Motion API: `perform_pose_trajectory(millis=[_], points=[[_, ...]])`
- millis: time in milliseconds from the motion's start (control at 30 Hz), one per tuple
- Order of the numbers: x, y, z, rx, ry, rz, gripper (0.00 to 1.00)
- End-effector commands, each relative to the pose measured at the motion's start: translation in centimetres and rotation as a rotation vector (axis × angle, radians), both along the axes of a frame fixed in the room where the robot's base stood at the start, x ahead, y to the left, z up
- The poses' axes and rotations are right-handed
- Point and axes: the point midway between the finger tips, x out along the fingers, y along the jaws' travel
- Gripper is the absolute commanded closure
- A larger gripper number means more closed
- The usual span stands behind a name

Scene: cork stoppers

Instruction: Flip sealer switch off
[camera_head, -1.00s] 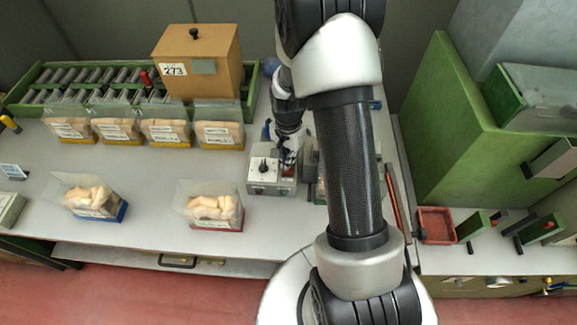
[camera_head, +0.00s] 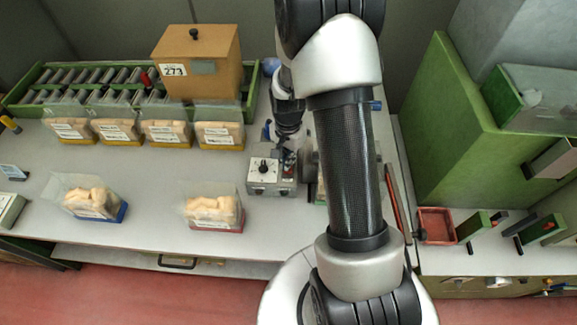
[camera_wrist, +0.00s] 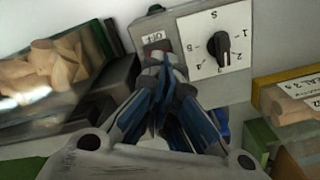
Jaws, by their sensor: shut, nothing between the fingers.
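The sealer is a grey control box with a white dial plate and black knob, seen in the head view (camera_head: 256,186) and upside down in the wrist view (camera_wrist: 243,84). A small label, apparently reading OFF upside down (camera_wrist: 153,38), is beside the dial plate. My gripper (camera_wrist: 164,64) has its blue-padded fingers shut and empty, with the tips over the box beside the dial, just below the label. The switch is mostly hidden behind the fingertips, so its position and any contact are unclear. In the head view, my gripper (camera_head: 289,158) is partly hidden and small.
Open bags of corks stand on the bench left of the sealer, the nearest in a red-based holder (camera_head: 228,228). A wooden box (camera_head: 215,70) and a green rack (camera_head: 20,103) are behind. My arm hides the area right of the sealer.

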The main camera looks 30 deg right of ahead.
Motion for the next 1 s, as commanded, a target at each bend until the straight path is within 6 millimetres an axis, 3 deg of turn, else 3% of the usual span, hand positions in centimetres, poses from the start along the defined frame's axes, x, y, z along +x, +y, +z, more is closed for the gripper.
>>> perform_pose_trajectory(millis=[1000], points=[[0.0,0.0,-1.5,0.000,0.000,0.000,1.00]])
